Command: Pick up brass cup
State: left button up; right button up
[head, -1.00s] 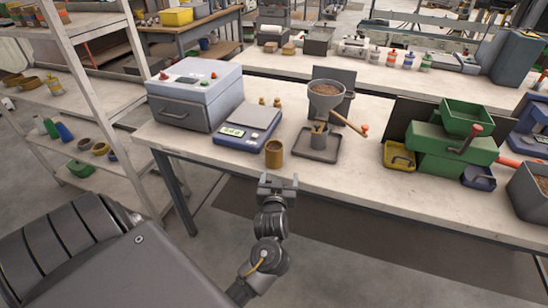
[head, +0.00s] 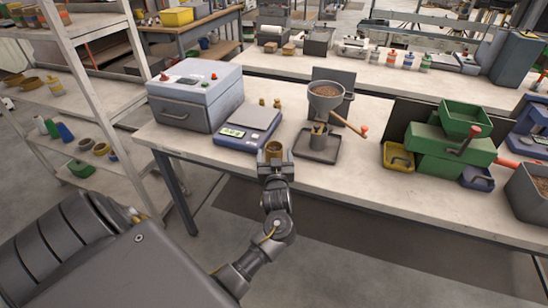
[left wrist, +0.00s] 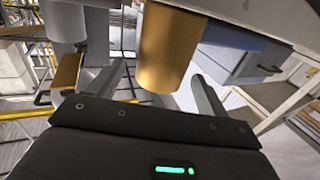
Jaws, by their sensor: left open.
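The brass cup (head: 274,148) stands on the workbench in front of the blue scale. My left gripper (head: 275,158) is at the cup, its open fingers on either side of it. In the left wrist view the cup (left wrist: 168,50) shows large between the two spread fingers (left wrist: 158,88). A gap shows between the cup and the right-hand finger there. The lower part of the cup is hidden by my gripper in the head view. My right gripper is not in view.
A hopper stand (head: 318,150) with a wooden-handled lever is to the right. A grey box machine (head: 195,95) is at left.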

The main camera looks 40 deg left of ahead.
aim_at(274, 144)
pick_arm(q)
jog(key=x, duration=0.2)
jog(key=p+x, duration=0.1)
jog(key=x, duration=0.1)
jog(key=shift+r, duration=0.25)
jog(key=shift+w+a+f, duration=0.1)
jog(key=shift+w+a, duration=0.2)
jog(key=shift+a, duration=0.1)
jog(key=c, duration=1.1)
